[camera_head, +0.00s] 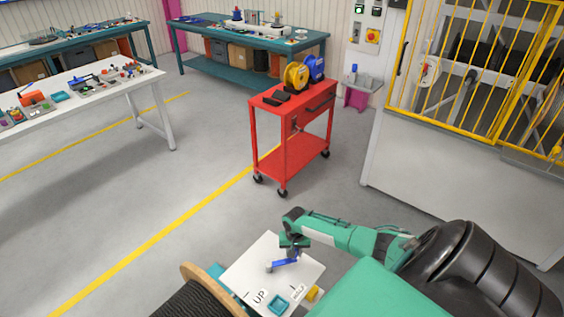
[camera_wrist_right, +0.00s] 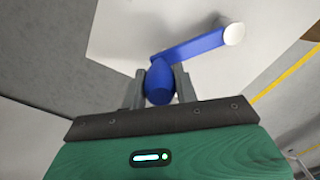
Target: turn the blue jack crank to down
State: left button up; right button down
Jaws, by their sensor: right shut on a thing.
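The blue jack crank (camera_head: 281,264) lies over a white panel (camera_head: 248,272) at the bottom middle of the head view. One printed label on the panel reads "UP"; a second label to its right is too small to read surely. My right gripper (camera_head: 293,245) is above the crank. In the right wrist view, its fingers (camera_wrist_right: 160,88) are shut around a rounded blue part of the crank (camera_wrist_right: 195,46). A straight blue arm runs from there up and right to a pale round end. My left gripper is not in view.
A dark cable reel (camera_head: 198,300) with a wooden rim stands left of the panel. A red cart (camera_head: 290,135) stands farther back. The floor between is clear.

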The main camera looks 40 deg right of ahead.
jog(key=w+n+b, duration=0.1)
jog(key=w+n, duration=0.1)
jog(key=w+d+n+b, duration=0.1)
jog(key=n+b, duration=0.1)
jog(key=shift+w+d+f, duration=0.1)
jog(key=shift+w+d, duration=0.05)
jog(key=shift+w, duration=0.25)
jog(key=shift+w+n+b, duration=0.55)
jog(key=shift+w+n, duration=0.25)
jog(key=shift+n, duration=0.3)
jog(key=shift+w+n+b, duration=0.3)
jog(key=shift+w+n, duration=0.15)
jog(key=shift+n, duration=0.15)
jog(key=shift+r, duration=0.2)
jog(key=c, duration=1.1)
grip_release()
jog(key=shift+o, duration=0.2)
notch_tip(320, 180, up, 14)
jog(key=shift+f+b, duration=0.15)
jog(key=shift+b, duration=0.3)
